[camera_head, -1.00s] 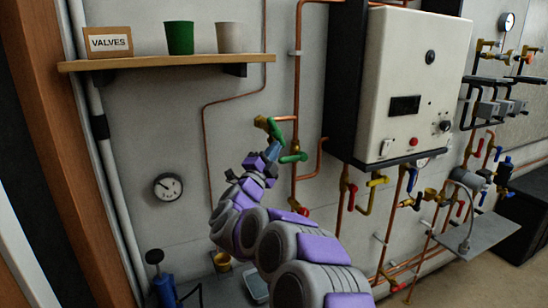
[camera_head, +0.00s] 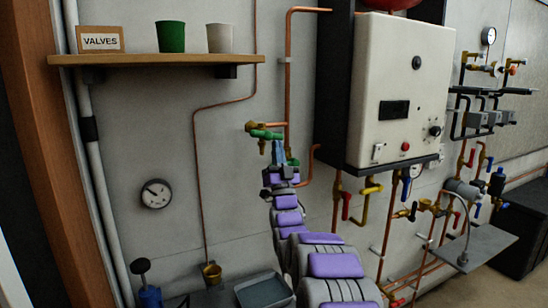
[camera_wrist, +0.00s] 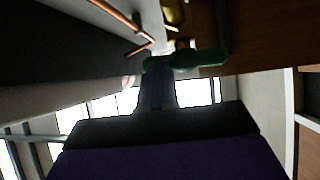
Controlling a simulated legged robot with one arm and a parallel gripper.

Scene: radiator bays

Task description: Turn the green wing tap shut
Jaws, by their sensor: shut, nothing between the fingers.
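A green wing tap (camera_head: 265,134) sits on a brass body (camera_head: 254,125) at the end of a short copper branch, below the shelf. In the wrist view the green wing (camera_wrist: 200,58) is just beyond the dark fingertips (camera_wrist: 158,66).
The white boiler (camera_head: 405,85) stands close on the right. A shelf (camera_head: 155,60) with a VALVES box (camera_head: 100,40), a green cup (camera_head: 171,37) and a pale cup (camera_head: 220,39) is above left. A gauge (camera_head: 156,194) and a grey tray (camera_head: 263,292) are lower down.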

